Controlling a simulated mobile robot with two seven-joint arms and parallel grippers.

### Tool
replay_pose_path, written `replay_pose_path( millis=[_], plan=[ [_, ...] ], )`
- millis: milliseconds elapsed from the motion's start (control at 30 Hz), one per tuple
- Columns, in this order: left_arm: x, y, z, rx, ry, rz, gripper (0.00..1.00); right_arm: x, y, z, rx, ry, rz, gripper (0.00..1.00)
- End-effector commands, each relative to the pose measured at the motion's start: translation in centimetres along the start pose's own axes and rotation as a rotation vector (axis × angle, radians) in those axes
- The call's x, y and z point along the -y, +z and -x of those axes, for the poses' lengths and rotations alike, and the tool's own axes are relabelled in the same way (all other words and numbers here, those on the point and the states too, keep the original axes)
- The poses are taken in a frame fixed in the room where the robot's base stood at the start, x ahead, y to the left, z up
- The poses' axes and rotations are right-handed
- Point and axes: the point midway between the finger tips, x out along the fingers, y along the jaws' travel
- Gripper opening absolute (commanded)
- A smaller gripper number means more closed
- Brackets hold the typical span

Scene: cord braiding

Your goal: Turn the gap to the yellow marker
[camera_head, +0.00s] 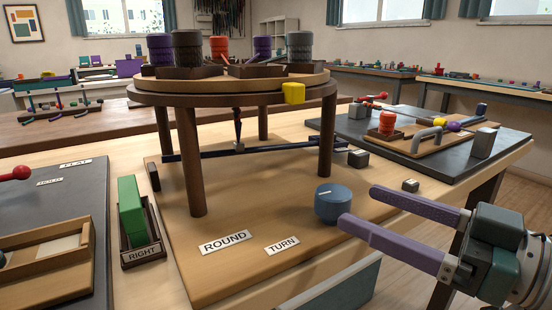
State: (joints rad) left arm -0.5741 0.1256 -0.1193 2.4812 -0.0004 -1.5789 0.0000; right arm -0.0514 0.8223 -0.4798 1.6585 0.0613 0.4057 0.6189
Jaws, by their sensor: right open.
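A round braiding stand (160,98) with dark legs stands on a wooden board (195,275). Grey, orange and purple spools sit around its top, with dark blocks between them. The yellow marker (293,93) is a block on the stand's front right rim. The gap in the top cannot be made out clearly. A blue knob (332,203) with a pale line stands on the board, near the TURN label (282,246). My right gripper (357,212) has purple fingers, open and empty. Its fingertips are just right of the knob; whether they touch it I cannot tell. My left gripper is not in view.
A green block (131,210) sits in a tray labelled RIGHT (143,253). A dark panel (55,192) with a red-ended lever lies at left.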

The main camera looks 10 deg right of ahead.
Motion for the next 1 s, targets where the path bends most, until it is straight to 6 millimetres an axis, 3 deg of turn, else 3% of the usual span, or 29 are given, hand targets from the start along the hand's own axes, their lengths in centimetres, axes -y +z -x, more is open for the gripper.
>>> replay_pose_path(
  millis=[533, 700, 967, 1000],
  plan=[
    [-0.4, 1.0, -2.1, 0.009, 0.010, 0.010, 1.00, 0.0, 0.1, -8.5, -0.004, -0.001, 0.000, 0.84],
    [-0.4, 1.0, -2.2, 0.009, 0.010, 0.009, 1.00, 0.0, 0.1, -9.6, -0.002, -0.001, -0.001, 0.84],
    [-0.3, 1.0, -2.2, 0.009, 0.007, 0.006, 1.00, 0.0, 0.1, -9.6, -0.001, -0.001, -0.001, 0.84],
    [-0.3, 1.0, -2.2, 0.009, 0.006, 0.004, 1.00, 0.0, 0.1, -9.6, -0.001, -0.001, -0.001, 0.79]
  ],
)
